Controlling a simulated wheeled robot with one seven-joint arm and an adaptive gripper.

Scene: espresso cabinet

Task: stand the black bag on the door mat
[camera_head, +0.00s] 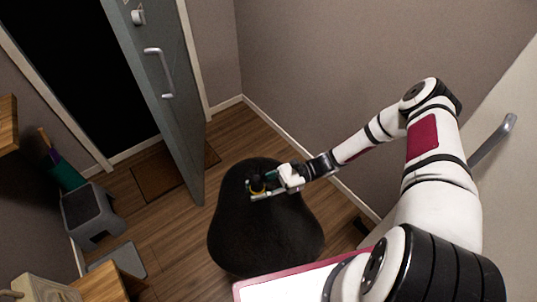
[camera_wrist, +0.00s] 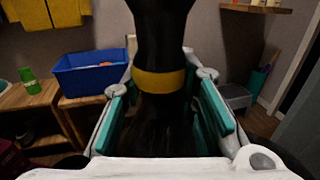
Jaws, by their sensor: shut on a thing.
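The black bag (camera_head: 265,238) is large and round-bottomed, and stands upright to the right of the open door's edge. My gripper (camera_head: 262,186) is shut on its neck from the right. In the wrist view the teal finger pads sit either side of the neck, by a yellow band (camera_wrist: 160,84). I cannot tell whether the bag's bottom touches the floor. The brown door mat (camera_head: 158,174) lies flat at the doorway, up and left of the bag. The door hides part of it, and nothing stands on the visible part.
The grey-green door (camera_head: 172,110) stands open, its edge between mat and bag. A grey step stool (camera_head: 92,212) stands left, near a green umbrella-like item (camera_head: 64,174). A blue bin (camera_wrist: 90,73) sits on wooden furniture. Wood floor (camera_head: 165,225) is bare between stool and bag.

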